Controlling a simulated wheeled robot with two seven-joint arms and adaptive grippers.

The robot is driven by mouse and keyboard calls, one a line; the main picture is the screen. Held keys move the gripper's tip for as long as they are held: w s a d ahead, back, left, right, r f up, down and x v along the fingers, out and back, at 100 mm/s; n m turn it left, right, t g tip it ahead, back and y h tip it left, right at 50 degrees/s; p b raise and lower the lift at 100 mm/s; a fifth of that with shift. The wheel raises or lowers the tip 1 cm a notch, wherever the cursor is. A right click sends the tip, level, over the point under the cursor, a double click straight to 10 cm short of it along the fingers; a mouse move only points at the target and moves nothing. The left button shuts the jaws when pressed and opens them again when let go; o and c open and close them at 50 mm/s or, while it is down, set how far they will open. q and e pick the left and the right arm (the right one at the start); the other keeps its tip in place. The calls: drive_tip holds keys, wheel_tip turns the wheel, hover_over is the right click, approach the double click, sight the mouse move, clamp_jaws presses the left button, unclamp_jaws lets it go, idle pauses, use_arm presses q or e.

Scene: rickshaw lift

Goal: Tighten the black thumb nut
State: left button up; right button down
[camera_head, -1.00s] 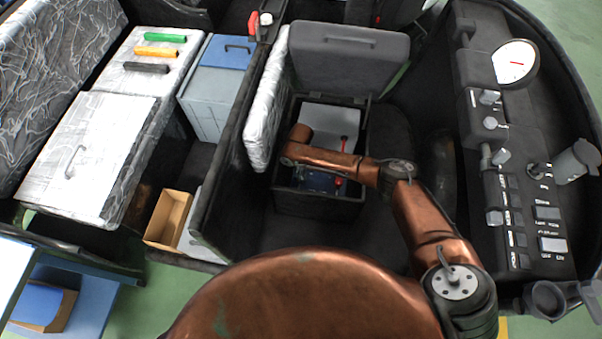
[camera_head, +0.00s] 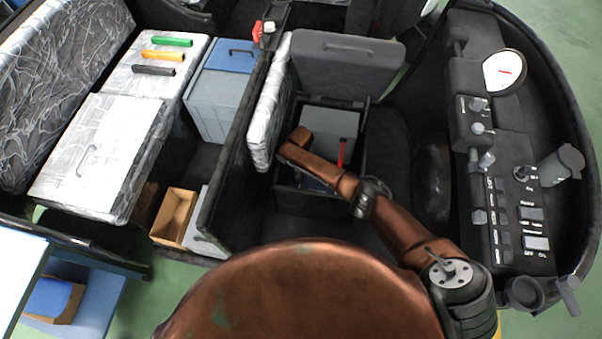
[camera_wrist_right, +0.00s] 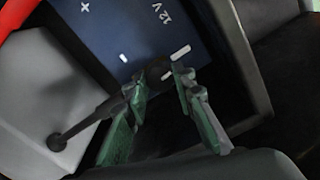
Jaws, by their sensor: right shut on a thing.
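The blue battery (camera_wrist_right: 130,35), marked "12 V" and "+", sits in a dark open box (camera_head: 318,200) at the vehicle's middle. My right gripper (camera_wrist_right: 160,78) has its green fingers on either side of a small dark round piece at the battery's edge, which looks like the black thumb nut (camera_wrist_right: 155,72). It is shut on that piece, though the fingers partly hide it. A black rod (camera_wrist_right: 92,121) with a round end runs from there to the lower left. In the head view my right forearm covers most of the battery and hides the fingertips. My left gripper is not in view.
A grey lid (camera_head: 345,66) stands raised behind the box. A red bar-like part (camera_head: 342,152) rises beside my arm. A silver-wrapped cushion (camera_head: 270,100) borders the box on the left, and a control panel (camera_head: 500,190) lies to the right.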

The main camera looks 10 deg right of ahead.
drive_tip(key=shift+m, duration=0.6)
drive_tip(key=c, duration=1.6)
unclamp_jaws()
wheel_tip(320, 180, up, 12)
drive_tip(key=shift+a, duration=0.1)
